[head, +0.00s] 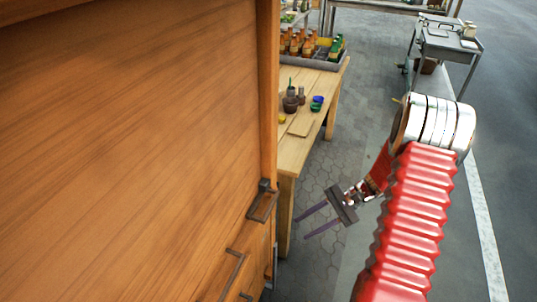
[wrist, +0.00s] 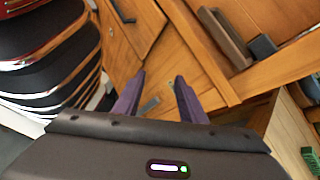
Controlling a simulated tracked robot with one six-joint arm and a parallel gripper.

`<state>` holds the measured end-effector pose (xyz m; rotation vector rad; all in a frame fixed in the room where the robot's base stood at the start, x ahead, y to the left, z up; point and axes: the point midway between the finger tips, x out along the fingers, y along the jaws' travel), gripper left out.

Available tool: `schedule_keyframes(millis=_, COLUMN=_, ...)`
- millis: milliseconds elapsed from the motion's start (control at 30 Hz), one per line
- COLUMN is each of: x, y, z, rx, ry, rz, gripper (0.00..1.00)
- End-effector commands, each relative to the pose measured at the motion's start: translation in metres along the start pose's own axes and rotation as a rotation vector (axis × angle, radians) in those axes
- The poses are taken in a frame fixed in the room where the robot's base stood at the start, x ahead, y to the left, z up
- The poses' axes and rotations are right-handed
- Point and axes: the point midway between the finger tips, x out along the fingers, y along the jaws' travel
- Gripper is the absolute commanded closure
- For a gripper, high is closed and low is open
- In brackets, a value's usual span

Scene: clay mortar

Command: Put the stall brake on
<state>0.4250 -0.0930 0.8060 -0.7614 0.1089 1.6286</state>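The wooden stall (head: 130,130) fills the left of the head view. A dark bracket-like handle (head: 263,205) is on its right edge and also shows in the wrist view (wrist: 226,38). A small grey metal piece (wrist: 150,105) shows between my fingers in the wrist view. I cannot tell which part is the brake. My gripper (head: 301,229) is right of the stall's lower edge, its purple fingers apart and pointing left toward it. In the wrist view the fingers (wrist: 159,78) are open with nothing held.
A wooden table (head: 318,110) with pots and a crate of bottles (head: 310,48) stands behind the stall. More handles (head: 232,270) are low on the stall. A grey cart (head: 450,45) is at the back right.

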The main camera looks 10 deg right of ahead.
Motion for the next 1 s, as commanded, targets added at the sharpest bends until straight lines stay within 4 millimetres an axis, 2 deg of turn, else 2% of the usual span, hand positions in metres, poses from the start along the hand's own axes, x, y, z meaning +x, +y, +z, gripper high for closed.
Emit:
schedule_keyframes(millis=100, x=0.005, y=0.009, z=-0.020, rx=0.059, ry=-0.043, rz=-0.057, gripper=0.62)
schedule_keyframes(millis=567, x=0.028, y=0.044, z=-0.091, rx=0.261, ry=-0.191, rz=-0.291, gripper=0.62)
schedule_keyframes(millis=1000, x=0.059, y=0.089, z=-0.151, rx=0.441, ry=-0.319, rz=-0.534, gripper=0.62)
